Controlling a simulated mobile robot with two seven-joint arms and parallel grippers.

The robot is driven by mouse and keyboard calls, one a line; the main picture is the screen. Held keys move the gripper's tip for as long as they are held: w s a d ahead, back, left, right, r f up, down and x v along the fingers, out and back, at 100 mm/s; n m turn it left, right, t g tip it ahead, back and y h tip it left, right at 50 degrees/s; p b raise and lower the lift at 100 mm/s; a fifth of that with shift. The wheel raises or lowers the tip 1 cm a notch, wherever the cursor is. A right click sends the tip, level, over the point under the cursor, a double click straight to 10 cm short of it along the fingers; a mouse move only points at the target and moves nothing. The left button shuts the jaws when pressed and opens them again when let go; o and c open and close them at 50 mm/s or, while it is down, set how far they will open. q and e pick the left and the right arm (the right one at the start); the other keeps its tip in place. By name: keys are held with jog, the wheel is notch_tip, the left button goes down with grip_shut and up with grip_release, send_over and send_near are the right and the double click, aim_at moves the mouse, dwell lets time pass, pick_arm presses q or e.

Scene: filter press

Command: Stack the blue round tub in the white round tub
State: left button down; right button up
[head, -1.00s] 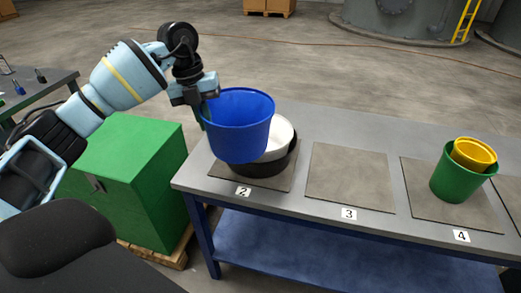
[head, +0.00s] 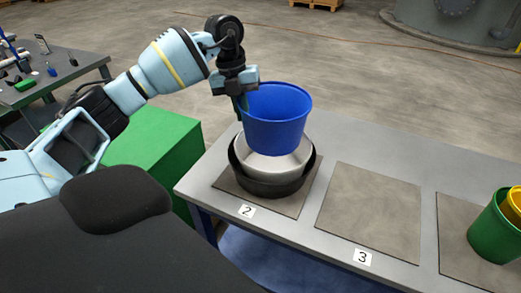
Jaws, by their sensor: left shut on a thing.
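The blue round tub (head: 277,122) is upright in the head view, gripped at its left rim. My left gripper (head: 241,98) is shut on that rim. The white round tub (head: 272,167) sits inside a black tub (head: 270,187) on the mat marked 2. The blue tub is in front of the white tub's upper part in the picture and hides most of its opening. I cannot tell whether the blue tub's base is above the white tub's rim or just inside it. My right gripper is not in view.
The empty mat marked 3 (head: 370,212) lies to the right on the grey table (head: 390,155). A green tub (head: 494,232) with a yellow tub (head: 513,208) in it stands at the far right. A green box (head: 150,150) stands left of the table.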

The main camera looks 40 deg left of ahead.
pick_arm(q)
notch_tip(320, 180, down, 8)
jog(key=shift+w+f, duration=0.15)
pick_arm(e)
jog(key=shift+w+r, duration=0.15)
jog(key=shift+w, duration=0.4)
